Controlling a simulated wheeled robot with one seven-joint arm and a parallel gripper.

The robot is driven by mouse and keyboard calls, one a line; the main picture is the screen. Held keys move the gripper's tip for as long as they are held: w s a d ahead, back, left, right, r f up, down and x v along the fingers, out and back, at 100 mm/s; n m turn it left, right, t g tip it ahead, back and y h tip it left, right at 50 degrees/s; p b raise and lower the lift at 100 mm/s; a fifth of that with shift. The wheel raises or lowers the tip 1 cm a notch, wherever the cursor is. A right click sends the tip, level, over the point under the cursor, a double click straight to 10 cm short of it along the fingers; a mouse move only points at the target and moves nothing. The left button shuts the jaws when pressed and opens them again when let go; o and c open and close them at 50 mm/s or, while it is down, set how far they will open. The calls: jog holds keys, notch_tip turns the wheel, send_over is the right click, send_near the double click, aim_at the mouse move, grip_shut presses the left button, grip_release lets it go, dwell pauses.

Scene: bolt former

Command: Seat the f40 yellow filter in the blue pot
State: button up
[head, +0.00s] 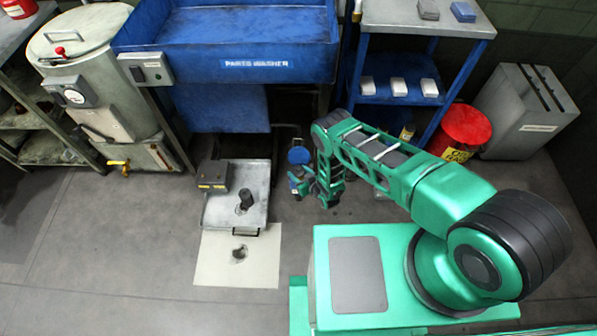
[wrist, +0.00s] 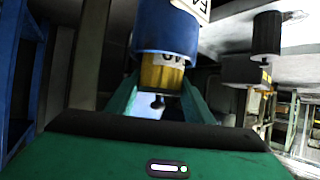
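In the wrist view the f40 yellow filter (wrist: 162,76) sits between the two fingers of my gripper (wrist: 160,86), which touch its sides. Its label reads upside down, and a dark knob (wrist: 157,101) is on its near end. The blue pot (wrist: 165,30), with a white tag, adjoins the filter at its far end in the picture. I cannot tell how deep the filter is inside it.
A metal tray (head: 223,215) holding a black cylinder (head: 246,200) and a dark box (head: 213,175) lies to the left. The blue parts washer (head: 225,45) stands behind. The floor at front left is open.

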jog(key=shift+o, duration=1)
jog(key=shift+d+f, duration=0.2)
jog(key=shift+f, duration=0.25)
jog(key=shift+c, duration=0.2)
jog(key=shift+d, duration=0.1)
jog(key=shift+c, duration=0.3)
jog(key=shift+o, duration=0.2)
jog(key=shift+s+d, duration=0.25)
jog(key=shift+s, duration=0.15)
jog(key=shift+o, duration=0.5)
jog(key=shift+s+d+f, duration=0.15)
jog(key=shift+s+d, duration=0.45)
jog(key=shift+s, duration=0.15)
send_near(303, 177)
jog(key=shift+w+a+r, duration=0.6)
jog(key=shift+a+r, duration=0.2)
jog(key=shift+a, duration=0.05)
